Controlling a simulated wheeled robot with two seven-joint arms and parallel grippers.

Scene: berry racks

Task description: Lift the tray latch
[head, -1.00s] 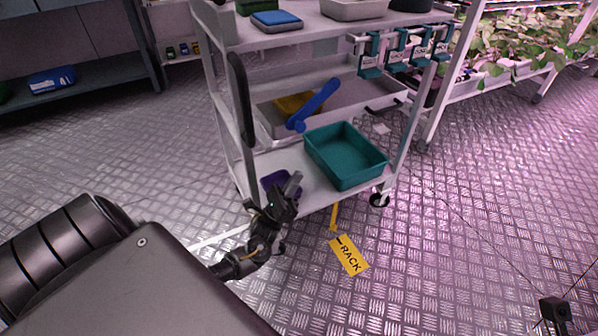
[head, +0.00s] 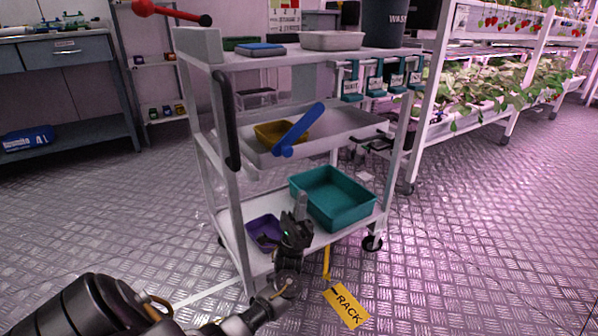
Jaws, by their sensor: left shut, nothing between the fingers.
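The blue bar-shaped latch (head: 300,130) slants up to the right across the front of the middle-shelf tray (head: 335,135) on the white cart. A yellow bin (head: 275,133) sits behind it. My left gripper (head: 300,207) points upward, shut and empty, in front of the lower shelf. It shows below the latch, clearly apart from it, between a purple tray (head: 264,230) and a teal bin (head: 335,200). My right gripper is not in view.
The cart has a black vertical handle (head: 227,120) on its left. A yellow RACK tag (head: 346,305) hangs below the lower shelf. Teal holders (head: 375,85) hang along the top shelf edge. Plant racks (head: 500,90) stand to the right. The floor to the right is open.

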